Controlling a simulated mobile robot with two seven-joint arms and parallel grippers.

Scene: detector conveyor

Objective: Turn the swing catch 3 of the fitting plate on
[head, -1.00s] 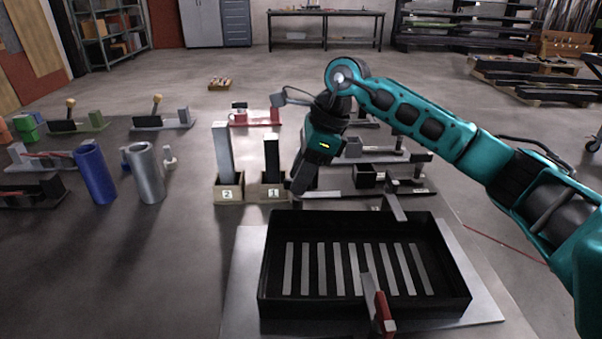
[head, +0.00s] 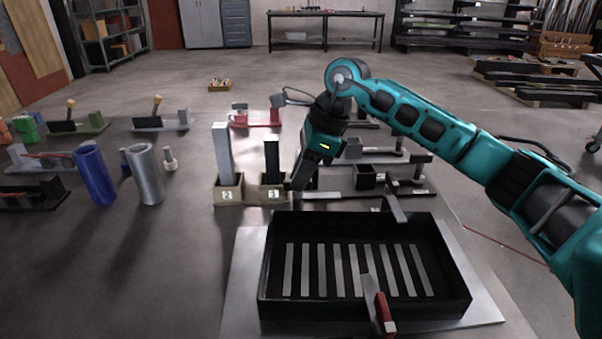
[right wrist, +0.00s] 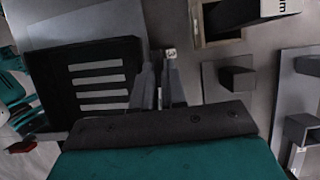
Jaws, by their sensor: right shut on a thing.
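The fitting plate appears to be the grey metal sheet (head: 243,285) that carries a black tray (head: 365,306) with several pale strips. My right gripper (head: 297,186) is at the tray's far left corner, pointing down, shut on a small part that it mostly hides, apparently swing catch 3. A red-handled catch (head: 381,312) crosses the tray's near wall. A grey catch (head: 395,206) crosses its far wall. My left gripper is out of view.
Two bins marked 2 (head: 227,195) and 1 (head: 273,193), holding upright bars, stand just left of the gripper. Fixtures with dark blocks (head: 366,177) lie behind the tray. Blue (head: 95,175) and silver (head: 146,175) cylinders stand at left. Floor left of the plate is clear.

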